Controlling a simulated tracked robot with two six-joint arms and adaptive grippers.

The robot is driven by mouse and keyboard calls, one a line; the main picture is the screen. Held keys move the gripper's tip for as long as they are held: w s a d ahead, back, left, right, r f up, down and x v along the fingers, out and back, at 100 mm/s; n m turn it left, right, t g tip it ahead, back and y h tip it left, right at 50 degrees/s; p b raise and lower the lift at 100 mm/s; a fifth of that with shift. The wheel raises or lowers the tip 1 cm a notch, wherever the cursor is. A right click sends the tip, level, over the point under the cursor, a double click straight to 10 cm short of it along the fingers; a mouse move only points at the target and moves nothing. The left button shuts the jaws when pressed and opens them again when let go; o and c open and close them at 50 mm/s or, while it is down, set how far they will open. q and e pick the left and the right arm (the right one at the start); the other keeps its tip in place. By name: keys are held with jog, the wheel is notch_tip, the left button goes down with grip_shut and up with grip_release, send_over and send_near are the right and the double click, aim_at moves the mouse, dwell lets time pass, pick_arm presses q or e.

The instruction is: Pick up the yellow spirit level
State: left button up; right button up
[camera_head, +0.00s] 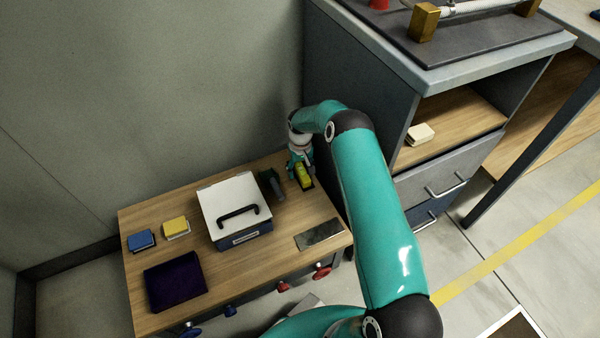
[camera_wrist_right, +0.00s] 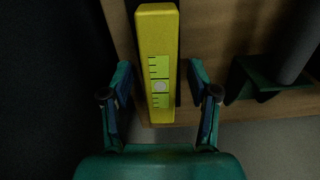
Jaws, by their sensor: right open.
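The yellow spirit level (camera_head: 304,176) lies near the back right corner of the low wooden table (camera_head: 209,284). My right gripper (camera_wrist_right: 160,85) is open, with one finger on each side of the level's near end. My left gripper is not in view.
A white-lidded case (camera_head: 230,195) with a black handle stands mid-table. A dark green tool holder (camera_head: 270,184) is close left of the level. A grey cabinet (camera_head: 345,75) stands close right.

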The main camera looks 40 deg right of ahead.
jog(key=shift+r, duration=0.1)
jog(key=shift+c, duration=0.3)
grip_shut()
